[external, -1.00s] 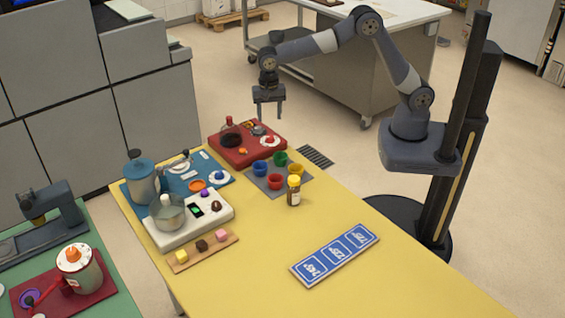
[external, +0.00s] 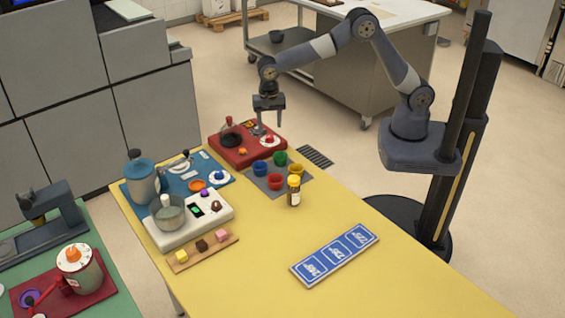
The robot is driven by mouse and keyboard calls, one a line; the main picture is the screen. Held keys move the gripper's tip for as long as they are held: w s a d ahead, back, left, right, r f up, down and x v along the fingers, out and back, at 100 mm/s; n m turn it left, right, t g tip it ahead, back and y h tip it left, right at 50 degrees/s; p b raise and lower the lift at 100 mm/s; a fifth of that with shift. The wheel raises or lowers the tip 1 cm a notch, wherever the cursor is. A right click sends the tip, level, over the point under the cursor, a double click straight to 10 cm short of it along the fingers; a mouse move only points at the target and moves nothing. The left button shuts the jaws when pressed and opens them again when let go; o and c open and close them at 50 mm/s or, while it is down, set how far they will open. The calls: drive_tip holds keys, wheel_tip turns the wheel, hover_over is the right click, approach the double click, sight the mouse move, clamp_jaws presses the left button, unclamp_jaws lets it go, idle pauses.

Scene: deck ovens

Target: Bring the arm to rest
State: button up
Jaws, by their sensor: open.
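My gripper (external: 269,122) is open and points down. It hangs over the far end of the yellow table (external: 330,223), in front of the red tray (external: 222,157) in the picture, with nothing seen between its fingers. I cannot tell its exact height above the tray. My arm (external: 362,25) reaches from the column at the right, up and over to the left.
Several coloured cups (external: 275,182) stand on a grey mat beside a small bottle (external: 294,190). A white scale (external: 190,220) with a pot and a blue tray (external: 135,198) are at left. A blue card strip (external: 335,255) lies in front. The table's right front is clear.

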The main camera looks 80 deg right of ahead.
sight(270, 136)
wheel_tip(270, 136, down, 5)
drive_tip(key=shift+f, duration=0.15)
idle(0.4)
